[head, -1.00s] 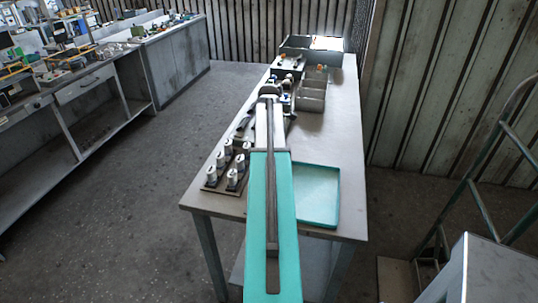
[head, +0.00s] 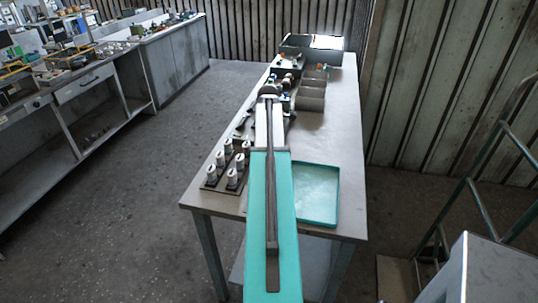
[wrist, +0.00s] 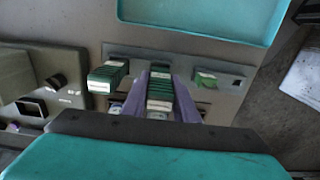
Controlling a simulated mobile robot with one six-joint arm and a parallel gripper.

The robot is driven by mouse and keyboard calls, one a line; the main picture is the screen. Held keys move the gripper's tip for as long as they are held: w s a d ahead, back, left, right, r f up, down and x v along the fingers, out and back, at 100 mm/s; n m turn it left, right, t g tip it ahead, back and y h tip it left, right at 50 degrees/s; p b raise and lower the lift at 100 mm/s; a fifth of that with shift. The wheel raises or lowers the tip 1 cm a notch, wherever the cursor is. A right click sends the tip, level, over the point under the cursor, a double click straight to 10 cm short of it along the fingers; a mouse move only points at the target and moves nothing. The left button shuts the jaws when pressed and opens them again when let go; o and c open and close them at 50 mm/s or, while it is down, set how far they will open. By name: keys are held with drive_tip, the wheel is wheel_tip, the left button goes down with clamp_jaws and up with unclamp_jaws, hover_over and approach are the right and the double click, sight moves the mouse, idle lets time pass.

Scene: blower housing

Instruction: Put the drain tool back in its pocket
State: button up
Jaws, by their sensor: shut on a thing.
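In the wrist view, my gripper (wrist: 160,102) has two purple fingers closed around a green-and-black ridged piece (wrist: 160,80) with a pale end; this looks like the drain tool. The held piece is over a grey holder strip (wrist: 225,72) with dark square openings. Its lower end is hidden, so I cannot tell whether it sits in a pocket. In the head view my arm hides the gripper and most of the holder.
A board with several white-topped pieces (head: 228,147) stands left of my arm. Grey bins (head: 310,98) stand further back.

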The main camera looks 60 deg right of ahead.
drive_tip(key=shift+f+b, duration=0.35)
drive_tip(key=shift+f, duration=0.9)
idle(0.7)
drive_tip(key=o, duration=0.9)
drive_tip(key=shift+o, duration=0.2)
drive_tip(key=shift+r, duration=0.15)
drive_tip(key=shift+r+b, duration=1.75)
drive_tip(key=shift+r, duration=5)
